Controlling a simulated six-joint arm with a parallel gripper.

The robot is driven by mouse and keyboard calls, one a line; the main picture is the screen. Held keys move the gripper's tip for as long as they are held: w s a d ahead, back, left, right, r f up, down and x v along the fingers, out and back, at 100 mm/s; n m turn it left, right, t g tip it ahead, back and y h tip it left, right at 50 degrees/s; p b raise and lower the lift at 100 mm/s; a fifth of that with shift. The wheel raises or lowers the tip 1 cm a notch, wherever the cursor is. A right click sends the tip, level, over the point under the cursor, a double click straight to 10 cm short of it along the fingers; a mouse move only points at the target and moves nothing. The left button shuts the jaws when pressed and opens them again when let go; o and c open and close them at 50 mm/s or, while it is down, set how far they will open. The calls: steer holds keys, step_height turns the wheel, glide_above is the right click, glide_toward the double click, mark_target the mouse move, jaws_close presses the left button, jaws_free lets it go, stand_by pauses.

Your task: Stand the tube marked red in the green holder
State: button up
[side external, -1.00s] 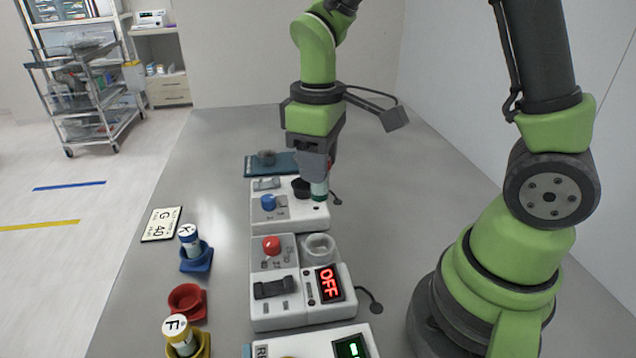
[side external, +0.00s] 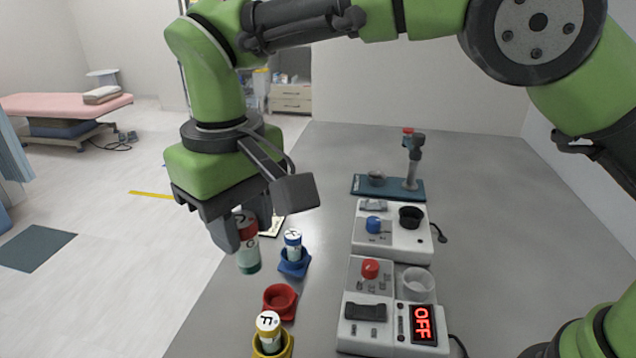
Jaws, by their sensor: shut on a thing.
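My gripper (side external: 238,228) is shut on a tube (side external: 249,258) with a red band, a pale body and a green lower end. It holds the tube roughly upright, left of the blue holder and apart from it. The fingers hide part of the tube. An empty red holder (side external: 280,300) stands on the table. A white-labelled tube with a blue band (side external: 293,243) stands in the blue holder (side external: 295,266). A tube marked F (side external: 268,325) stands in the yellow holder (side external: 286,344). I see no green holder in this view.
A device with a blue knob and black well (side external: 410,238) and one with a red button and OFF display (side external: 393,305) stand to the right. Behind them is a teal base (side external: 360,184) with an upright post. A card (side external: 275,226) is partly hidden behind my gripper.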

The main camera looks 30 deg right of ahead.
steer(key=s+a, duration=0.4)
steer(key=a, duration=0.4)
steer(key=shift+s+d+f, duration=0.1)
steer(key=shift+f, duration=7.65)
steer(key=shift+f, duration=0.55)
steer(key=o, duration=0.7)
step_height(320, 180, up, 11)
